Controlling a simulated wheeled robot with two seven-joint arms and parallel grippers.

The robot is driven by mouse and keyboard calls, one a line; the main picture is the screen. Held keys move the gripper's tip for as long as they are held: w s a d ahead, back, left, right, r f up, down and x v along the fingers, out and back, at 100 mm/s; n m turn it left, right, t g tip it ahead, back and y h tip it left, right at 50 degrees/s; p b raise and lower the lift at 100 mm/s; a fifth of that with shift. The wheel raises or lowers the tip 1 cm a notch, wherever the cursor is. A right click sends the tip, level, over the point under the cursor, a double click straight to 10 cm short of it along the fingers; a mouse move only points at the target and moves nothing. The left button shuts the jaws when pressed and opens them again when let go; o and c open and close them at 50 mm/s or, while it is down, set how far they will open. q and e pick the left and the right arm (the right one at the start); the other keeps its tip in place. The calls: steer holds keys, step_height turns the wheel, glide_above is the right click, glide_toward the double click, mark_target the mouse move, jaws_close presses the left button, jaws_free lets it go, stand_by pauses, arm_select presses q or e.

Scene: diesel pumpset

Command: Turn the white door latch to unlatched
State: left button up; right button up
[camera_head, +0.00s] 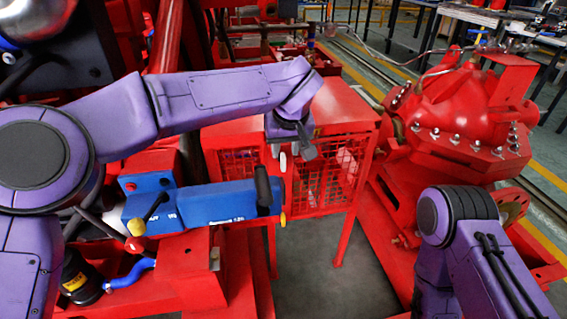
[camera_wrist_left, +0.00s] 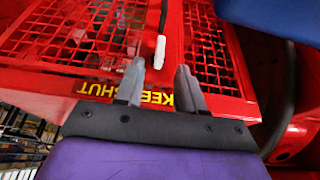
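The white door latch (camera_wrist_left: 160,52) is a small pale lever on the red mesh doors (camera_wrist_left: 82,32), near the upright gap between two panels. In the head view the latch (camera_head: 283,162) shows just below my left gripper (camera_head: 294,149). In the left wrist view my left gripper (camera_wrist_left: 160,68) is open, its two grey fingers apart. The latch lies just beyond the fingertips, in line with the space between them; I cannot tell whether they touch. Yellow lettering, partly hidden by the fingers, is on the red frame. My right gripper is out of view; only its arm shows at lower right.
A blue unit (camera_head: 215,203) with a black handle sits left of the latch in the head view, close to my left arm. A red pump casing (camera_head: 455,110) stands at the right. Grey floor (camera_head: 310,265) is free below the mesh box.

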mark_target(281, 161)
arm_select(q)
steer(key=b+x, duration=0.1)
steer(key=x, duration=0.4)
steer(key=shift+w+f, duration=0.1)
steer(key=shift+f, duration=0.25)
jaws_close()
steer(key=h+p, duration=0.1)
steer(key=p, duration=0.4)
steer(key=r+p, duration=0.1)
steer(key=p, duration=0.5)
steer(key=shift+a+h+p, duration=0.25)
steer(key=shift+h+p, duration=0.05)
steer(key=shift+h, duration=0.1)
steer(key=shift+a+f+n+t+h+p, duration=0.2)
steer(key=shift+f+n+t+h+p, duration=0.15)
steer(key=shift+h+p, duration=0.55)
steer(key=shift+a+f+n+t+h+p, duration=0.1)
steer(key=shift+f+n+t+h+p, duration=0.1)
steer(key=shift+h+p, duration=0.35)
steer(key=shift+a+f+n+t+h+p, duration=0.1)
steer(key=shift+n+t+h+p, duration=0.1)
steer(key=shift+h, duration=0.55)
